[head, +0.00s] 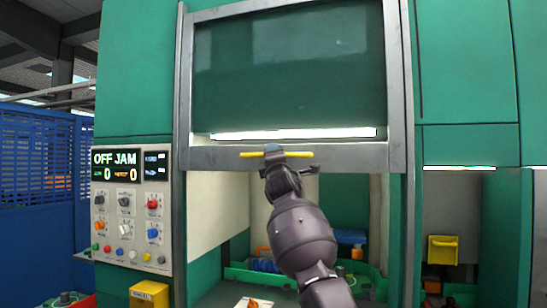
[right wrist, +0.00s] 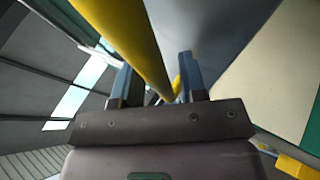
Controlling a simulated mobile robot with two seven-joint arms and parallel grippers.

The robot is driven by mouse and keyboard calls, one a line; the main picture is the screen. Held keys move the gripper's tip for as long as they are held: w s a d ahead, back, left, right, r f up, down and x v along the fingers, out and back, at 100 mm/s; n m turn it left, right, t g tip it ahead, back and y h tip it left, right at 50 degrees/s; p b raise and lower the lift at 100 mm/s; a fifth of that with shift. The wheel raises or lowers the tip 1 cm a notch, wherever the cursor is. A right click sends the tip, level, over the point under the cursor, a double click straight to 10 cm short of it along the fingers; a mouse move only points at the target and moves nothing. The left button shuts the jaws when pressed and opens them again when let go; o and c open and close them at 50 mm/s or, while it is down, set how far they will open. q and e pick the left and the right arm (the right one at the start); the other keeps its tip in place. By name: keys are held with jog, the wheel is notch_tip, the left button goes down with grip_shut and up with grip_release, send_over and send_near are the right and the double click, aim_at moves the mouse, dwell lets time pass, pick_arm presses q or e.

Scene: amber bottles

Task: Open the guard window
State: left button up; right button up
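The guard window (head: 290,65) is a dark green pane in a grey metal frame, with a bright strip along its lower edge. Its bottom rail (head: 350,156) is raised, and the machine's inside shows beneath it. A yellow handle bar (head: 300,154) runs along the front of this rail. My right gripper (head: 273,150) reaches up from below to the bar. In the right wrist view the yellow bar (right wrist: 125,40) passes between the two blue-tipped fingers (right wrist: 160,85), which appear closed around it. My left gripper is not in view.
A control panel (head: 130,215) with knobs and a display reading "OFF JAM" is left of the opening. A yellow box (head: 149,294) sits below it. Inside the opening are a green tray rim (head: 240,274) and small orange and blue items. Grey side posts (head: 397,90) flank the window.

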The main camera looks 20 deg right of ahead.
dwell(0.3)
jog(key=b+v, duration=0.1)
jog(key=v, duration=1)
jog(key=shift+r, duration=0.1)
dwell(0.3)
jog(key=shift+w, duration=0.1)
